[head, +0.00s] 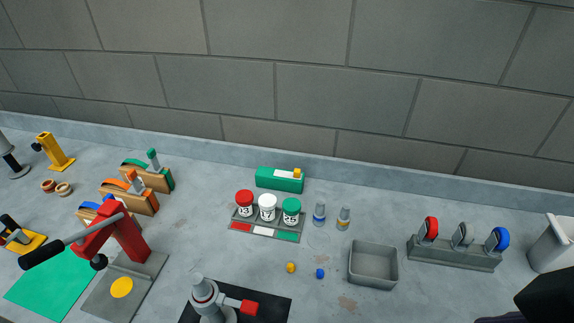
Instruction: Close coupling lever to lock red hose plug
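A grey coupling (205,298) stands on a black mat (277,308) at the bottom middle of the head view, cut off by the lower edge. A red plug (249,307) sits at its right side, joined by a short grey piece. I cannot make out the coupling lever or its position. A dark part that looks like my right gripper or arm (548,292) enters at the bottom right, far from the coupling. Its fingers cannot be made out. My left gripper is not in view.
Left of the mat stands a red press (122,235) with a long black handle. A grey bin (373,265) is at its right, with yellow (291,267) and blue (320,273) pieces nearby. Jars (267,207) stand behind.

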